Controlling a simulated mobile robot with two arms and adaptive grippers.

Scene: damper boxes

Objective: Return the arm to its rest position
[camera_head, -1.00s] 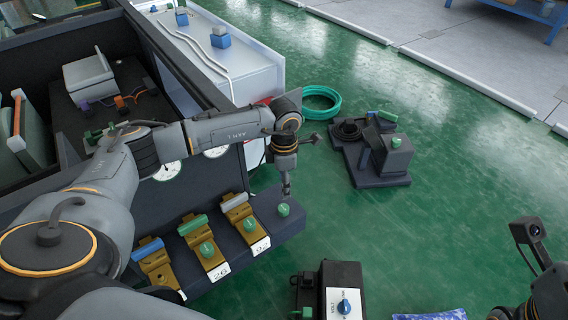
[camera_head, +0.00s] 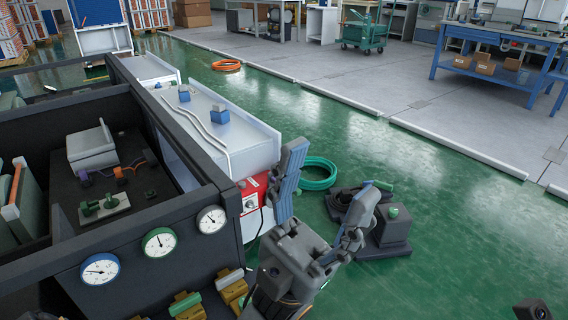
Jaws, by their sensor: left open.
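My left gripper (camera_head: 328,172) stands at the lower middle of the head view with its two fingers pointing up and spread apart. Nothing is between them. Its wrist hides part of the dark box's front and the floor behind it. Yellow damper parts with coloured handles (camera_head: 232,281) show at the bottom edge, left of the gripper, partly cut off. Of my right arm, only a small dark camera part (camera_head: 532,309) shows in the bottom right corner; its fingers are out of view.
The dark open box (camera_head: 122,234) with three round gauges (camera_head: 159,241) fills the left. A green hose coil (camera_head: 318,174) and a dark block assembly (camera_head: 386,232) lie beyond the gripper. Green floor (camera_head: 450,240) is clear to the right. A blue workbench (camera_head: 500,55) stands far right.

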